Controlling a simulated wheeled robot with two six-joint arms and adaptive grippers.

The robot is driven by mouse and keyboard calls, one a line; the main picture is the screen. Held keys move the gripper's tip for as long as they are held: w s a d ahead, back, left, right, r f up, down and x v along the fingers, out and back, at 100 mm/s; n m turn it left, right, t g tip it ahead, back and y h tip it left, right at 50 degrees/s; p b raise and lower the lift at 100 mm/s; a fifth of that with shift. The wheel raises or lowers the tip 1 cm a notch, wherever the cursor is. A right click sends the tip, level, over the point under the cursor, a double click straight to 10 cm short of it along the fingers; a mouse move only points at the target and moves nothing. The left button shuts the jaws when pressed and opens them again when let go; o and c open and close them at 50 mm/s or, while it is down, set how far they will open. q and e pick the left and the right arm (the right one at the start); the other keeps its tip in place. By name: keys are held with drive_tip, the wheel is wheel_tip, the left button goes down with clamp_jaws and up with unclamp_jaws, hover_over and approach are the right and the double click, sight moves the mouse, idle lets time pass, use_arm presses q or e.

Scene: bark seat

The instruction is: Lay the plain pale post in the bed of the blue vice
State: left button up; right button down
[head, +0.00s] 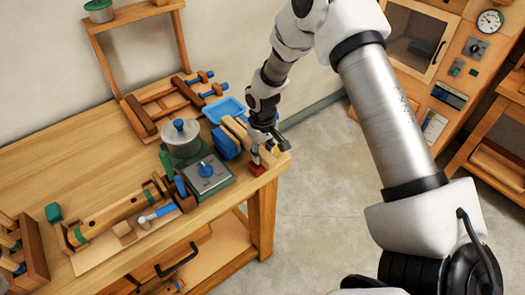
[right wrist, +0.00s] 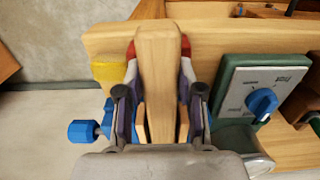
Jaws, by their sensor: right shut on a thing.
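In the right wrist view the plain pale post (right wrist: 158,75) stands out between the fingers of my right gripper (right wrist: 158,115), which is shut on it. In the head view my right gripper (head: 264,150) is low over the table's right corner and hides most of the post. A blue block (head: 225,143) with pale wooden pieces beside it, seemingly the blue vice, lies just left of the gripper. A blue knob (right wrist: 82,131) shows at the lower left in the wrist view. Whether the post touches anything below is unclear. My left gripper is not in view.
A red block (head: 257,169) sits at the table corner by the gripper. A box with a blue dial (head: 207,177), a grey pot (head: 182,139) and a blue tray (head: 225,108) crowd the left side. Open floor (head: 320,190) lies right of the table.

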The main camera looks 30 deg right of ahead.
drive_tip(key=shift+f, duration=0.15)
drive_tip(key=c, duration=0.7)
unclamp_jaws()
drive_tip(key=shift+r, duration=0.25)
wheel_tip(320, 180, up, 13)
drive_tip(key=shift+f+b, duration=0.1)
drive_tip(key=shift+b, duration=1.05)
